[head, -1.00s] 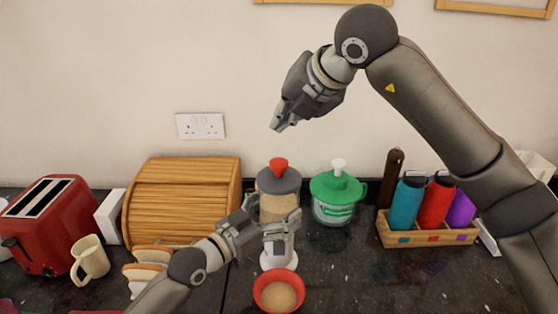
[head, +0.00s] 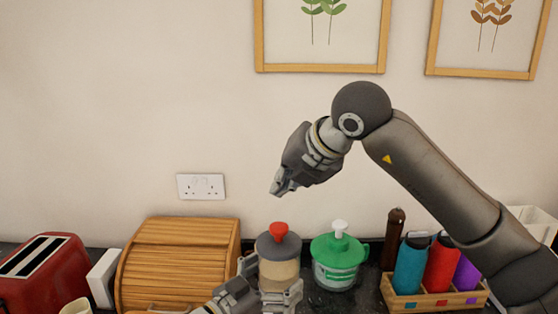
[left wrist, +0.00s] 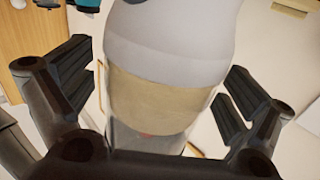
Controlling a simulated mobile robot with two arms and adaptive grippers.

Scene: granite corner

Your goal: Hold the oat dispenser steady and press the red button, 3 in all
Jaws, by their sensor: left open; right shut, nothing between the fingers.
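The oat dispenser (head: 279,272) stands upright on the counter with a grey lid and a red button (head: 279,231) on top. Its lower part is below the head view's edge. My left gripper (head: 272,281) is open with its fingers on either side of the dispenser. In the left wrist view the dispenser's clear body with tan oats (left wrist: 155,100) lies between the spread fingers, with gaps visible at both sides. My right gripper (head: 276,188) is shut and empty, in the air above the red button and apart from it.
A wooden bread box (head: 180,262) is on the left, with a red toaster (head: 42,275) beyond. A crate (head: 437,301) of bottles stands at right. The air above the dispenser is otherwise clear.

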